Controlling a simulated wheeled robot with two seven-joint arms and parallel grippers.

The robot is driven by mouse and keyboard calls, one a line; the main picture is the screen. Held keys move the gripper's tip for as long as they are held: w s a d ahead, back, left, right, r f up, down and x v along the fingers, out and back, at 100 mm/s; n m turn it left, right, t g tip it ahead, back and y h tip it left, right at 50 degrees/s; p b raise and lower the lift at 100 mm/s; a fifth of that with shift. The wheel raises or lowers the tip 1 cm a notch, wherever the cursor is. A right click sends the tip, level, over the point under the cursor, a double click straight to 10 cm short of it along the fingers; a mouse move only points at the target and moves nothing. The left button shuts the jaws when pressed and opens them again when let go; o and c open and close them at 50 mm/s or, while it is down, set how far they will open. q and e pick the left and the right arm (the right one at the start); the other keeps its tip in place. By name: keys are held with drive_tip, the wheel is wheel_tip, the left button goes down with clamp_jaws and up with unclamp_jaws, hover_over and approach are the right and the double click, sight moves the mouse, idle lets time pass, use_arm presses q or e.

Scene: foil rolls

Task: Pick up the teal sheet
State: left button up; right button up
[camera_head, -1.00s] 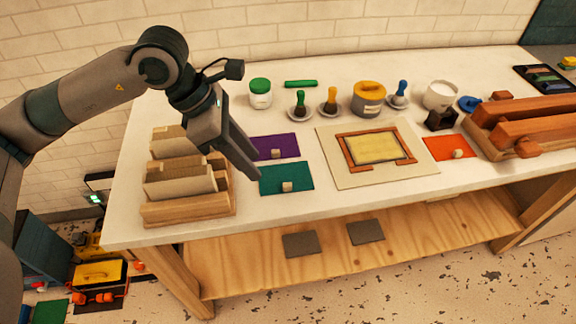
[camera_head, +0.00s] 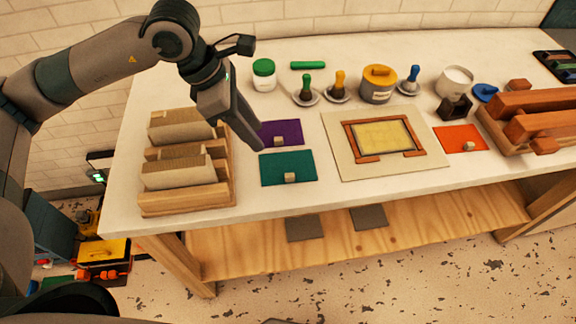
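The teal sheet (camera_head: 272,172) lies flat near the front edge of the white table, with a small pale block (camera_head: 290,177) on it. My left gripper (camera_head: 256,144) reaches down from the upper left. Its fingertips show at the sheet's far left corner, beside the purple sheet (camera_head: 283,132). They look a little above the table, and no sheet shows in them. The fingers overlap from this side, so I cannot tell their gap. My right gripper is not in view.
A wooden rack (camera_head: 185,198) with upright boards stands left of the teal sheet. To the right lie a framed yellow panel (camera_head: 383,137) and an orange sheet (camera_head: 452,132). Jars and stamps stand behind. Bare tabletop (camera_head: 240,195) lies between rack and sheet.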

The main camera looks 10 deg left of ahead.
use_arm(q)
drive_tip(key=p, duration=0.4)
approach(288, 175)
drive_tip(key=shift+w+d+f, duration=0.1)
drive_tip(key=shift+w+f, duration=0.1)
drive_tip(key=shift+f, duration=0.25)
drive_tip(key=shift+w+f, duration=0.2)
drive_tip(key=shift+f, duration=0.3)
drive_tip(key=shift+d+f, duration=0.2)
drive_tip(key=shift+f, duration=0.35)
drive_tip(key=shift+d+f+p, duration=0.6)
drive_tip(key=shift+f+p, duration=0.1)
drive_tip(key=shift+p, duration=0.5)
drive_tip(key=shift+p+x, duration=0.6)
drive_tip(key=shift+x, duration=0.4)
drive_tip(key=shift+d+f, duration=0.25)
drive_tip(key=shift+f, duration=0.45)
clamp_jaws()
